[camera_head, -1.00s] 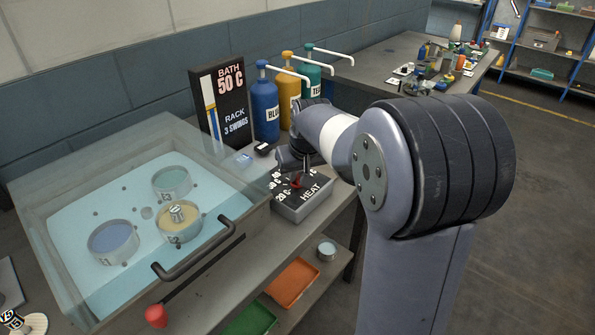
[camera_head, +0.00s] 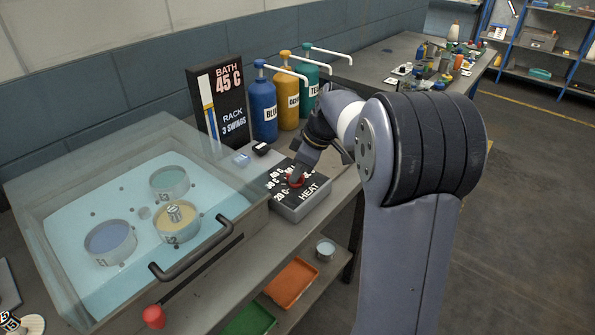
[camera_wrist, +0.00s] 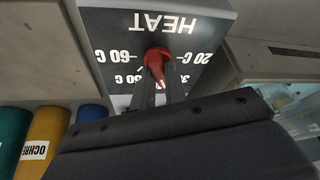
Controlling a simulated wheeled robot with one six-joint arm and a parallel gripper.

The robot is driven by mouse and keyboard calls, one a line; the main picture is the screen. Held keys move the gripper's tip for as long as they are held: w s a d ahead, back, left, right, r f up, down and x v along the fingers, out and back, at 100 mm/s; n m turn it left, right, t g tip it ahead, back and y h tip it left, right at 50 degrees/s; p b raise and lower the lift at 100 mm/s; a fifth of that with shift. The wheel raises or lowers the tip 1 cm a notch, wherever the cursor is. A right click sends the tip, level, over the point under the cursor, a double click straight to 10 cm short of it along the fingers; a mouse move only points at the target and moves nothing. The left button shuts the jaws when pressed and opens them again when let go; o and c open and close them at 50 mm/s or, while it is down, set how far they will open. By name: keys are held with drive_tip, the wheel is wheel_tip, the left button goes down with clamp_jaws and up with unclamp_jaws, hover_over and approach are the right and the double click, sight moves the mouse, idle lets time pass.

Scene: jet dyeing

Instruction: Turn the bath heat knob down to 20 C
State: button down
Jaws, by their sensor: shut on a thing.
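The heat box (camera_head: 312,205) is a grey box with a black dial face marked in degrees C and the word HEAT. Its red knob (camera_head: 294,181) sits at the middle of the face, and it also shows in the wrist view (camera_wrist: 157,62). My gripper (camera_head: 299,174) comes down from above and is shut on the red knob. The fingers partly hide the dial marks. The 20 C mark shows at the right of the dial in the wrist view. The display board (camera_head: 225,90) reads BATH 45 C and RACK 3 SWINGS.
A clear-lidded bath (camera_head: 75,255) with several round pots stands left of the heat box, its black handle (camera_head: 200,255) along the front. Blue (camera_head: 263,108), ochre (camera_head: 288,100) and teal (camera_head: 309,95) pump bottles stand behind. Trays lie on the shelf below.

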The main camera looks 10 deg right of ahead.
drive_tip(key=n, duration=0.2)
drive_tip(key=n+g, duration=0.1)
drive_tip(key=shift+w+n+g+y+p, duration=0.15)
drive_tip(key=shift+n+g+y+p, duration=0.15)
drive_tip(key=shift+n+p, duration=0.1)
drive_tip(key=n+g+p, duration=0.1)
drive_tip(key=n, duration=0.2)
drive_tip(key=shift+w+r+n, duration=0.1)
drive_tip(key=shift+n, duration=0.2)
drive_tip(key=n+g+p, duration=0.1)
drive_tip(key=n, duration=0.1)
drive_tip(key=n+g+h+p, duration=0.1)
drive_tip(key=n, duration=0.2)
drive_tip(key=shift+w+n, duration=0.1)
drive_tip(key=shift+n, duration=0.2)
drive_tip(key=c, duration=1.4)
unclamp_jaws()
drive_tip(key=shift+g, duration=0.3)
drive_tip(key=shift+c, duration=0.2)
drive_tip(key=p+v, duration=0.1)
drive_tip(key=v, duration=0.9)
drive_tip(key=shift+r, duration=0.3)
drive_tip(key=shift+f, duration=0.15)
